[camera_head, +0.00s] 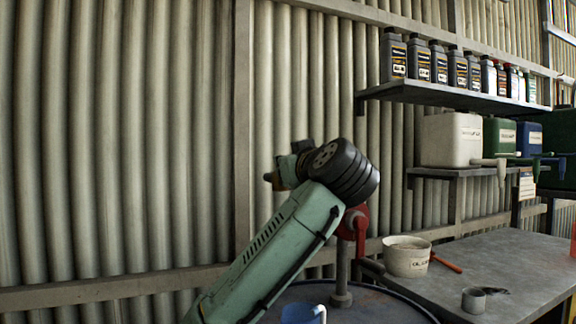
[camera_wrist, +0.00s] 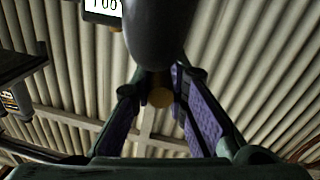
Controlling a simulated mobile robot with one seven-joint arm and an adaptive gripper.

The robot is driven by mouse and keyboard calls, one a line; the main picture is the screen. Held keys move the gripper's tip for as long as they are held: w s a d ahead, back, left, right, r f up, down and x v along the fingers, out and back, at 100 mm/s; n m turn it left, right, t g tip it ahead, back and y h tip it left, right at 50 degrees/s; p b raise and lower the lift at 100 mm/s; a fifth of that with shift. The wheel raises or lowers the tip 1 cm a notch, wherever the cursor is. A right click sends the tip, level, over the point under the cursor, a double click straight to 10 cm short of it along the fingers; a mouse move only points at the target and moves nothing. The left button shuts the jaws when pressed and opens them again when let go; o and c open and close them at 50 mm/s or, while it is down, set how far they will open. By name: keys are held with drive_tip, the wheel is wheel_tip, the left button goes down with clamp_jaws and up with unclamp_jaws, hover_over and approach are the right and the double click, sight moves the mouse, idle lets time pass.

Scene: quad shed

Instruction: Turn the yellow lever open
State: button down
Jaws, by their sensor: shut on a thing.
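In the wrist view my gripper (camera_wrist: 162,84) has its two purple-padded fingers drawn together at the tips. A small, dark yellow-brown round piece (camera_wrist: 160,98) shows between them; it looks like part of the yellow lever, though its full shape is hidden. A large dark grey rounded body (camera_wrist: 160,32) hangs right above the fingertips and covers part of them. In the head view my green arm rises from the bottom, and its black joint hides much of what is behind it. I cannot clearly make out the lever or my fingertips there.
A red hand pump (camera_head: 351,226) stands on a blue drum (camera_head: 385,300) behind my arm. To the right are a grey bench (camera_head: 490,265) with a white bucket (camera_head: 407,257) and a metal cup (camera_head: 473,300). Shelves with bottles (camera_head: 420,60) and a white container (camera_head: 452,139) hang on the corrugated wall.

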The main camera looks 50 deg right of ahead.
drive_tip(key=c, duration=1.5)
unclamp_jaws()
drive_tip(key=shift+f, duration=0.15)
drive_tip(key=shift+c, duration=0.2)
drive_tip(key=shift+s, duration=0.1)
drive_tip(key=shift+s+a, duration=0.25)
drive_tip(key=shift+s, duration=0.1)
drive_tip(key=v, duration=1.1)
drive_tip(key=shift+c, duration=0.5)
